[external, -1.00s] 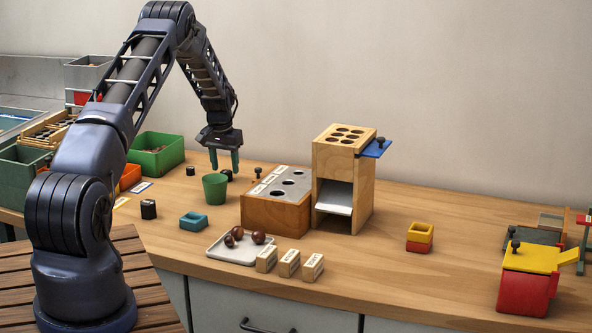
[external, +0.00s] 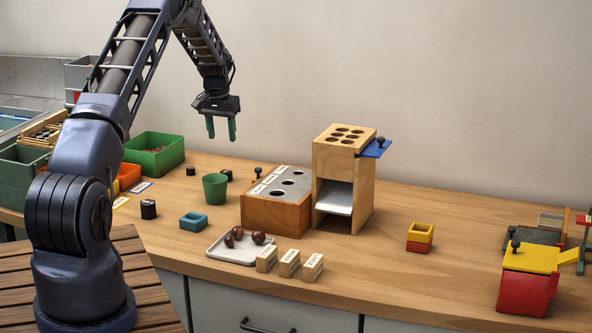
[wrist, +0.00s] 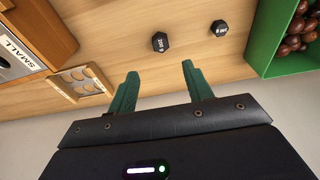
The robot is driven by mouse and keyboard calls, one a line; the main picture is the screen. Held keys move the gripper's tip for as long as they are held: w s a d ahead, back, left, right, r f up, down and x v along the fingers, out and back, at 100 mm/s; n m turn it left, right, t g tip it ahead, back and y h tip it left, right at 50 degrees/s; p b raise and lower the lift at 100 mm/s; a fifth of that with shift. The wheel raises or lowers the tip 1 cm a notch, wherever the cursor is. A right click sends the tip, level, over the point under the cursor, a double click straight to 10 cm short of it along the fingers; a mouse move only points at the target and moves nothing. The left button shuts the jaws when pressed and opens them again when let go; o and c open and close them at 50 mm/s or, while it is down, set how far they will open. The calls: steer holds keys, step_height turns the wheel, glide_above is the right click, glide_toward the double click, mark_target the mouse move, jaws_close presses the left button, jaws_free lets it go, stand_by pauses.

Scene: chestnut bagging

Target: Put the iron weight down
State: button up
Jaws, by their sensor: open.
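Several black iron weights are on the wooden table. One iron weight (external: 227,174) stands behind the green cup (external: 215,189); it also shows in the wrist view (wrist: 160,42), beyond my fingertips, with a pale label on top. A smaller weight (external: 191,171) stands near the green box, also in the wrist view (wrist: 219,28). A larger black weight (external: 148,209) stands further forward. My gripper (external: 221,128) is open and empty, pointing down well above the table; its green fingers (wrist: 160,72) are apart with nothing between them.
A green box (external: 155,155) of chestnuts is at the left. A wooden block with round holes (external: 275,213) and a tall wooden dispenser (external: 343,190) stand in the middle. A white tray (external: 235,253) holds chestnuts in front.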

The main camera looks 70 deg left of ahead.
steer(key=w+d+r+m+t, duration=0.1)
steer(key=w+d+r, duration=0.3)
steer(key=d+r, duration=1)
steer(key=w+d+r+m, duration=0.2)
steer(key=w+d+r, duration=0.2)
steer(key=d+r, duration=1)
steer(key=s+d+r+m, duration=0.1)
steer(key=d+r, duration=0.2)
steer(key=d, duration=0.5)
steer(key=s+d+r, duration=0.2)
steer(key=d, duration=0.6)
steer(key=s+d+r+m+t, duration=0.1)
steer(key=s+d+r, duration=0.2)
steer(key=s+d, duration=0.5)
steer(key=s+d+r+m+t, duration=0.1)
steer(key=s+d+r, duration=0.25)
steer(key=d, duration=0.85)
steer(key=s+d+f+m, duration=0.1)
steer(key=s+d+f, duration=0.1)
steer(key=s+d, duration=0.4)
steer(key=s+d+f+m+h, duration=0.1)
steer(key=s+d, duration=0.6)
steer(key=s, duration=0.7)
step_height(320, 180, down, 2)
steer(key=shift+s+f+m, duration=0.1)
steer(key=shift+s+m, duration=0.25)
steer(key=shift+m, duration=0.15)
steer(key=shift+d, duration=0.1)
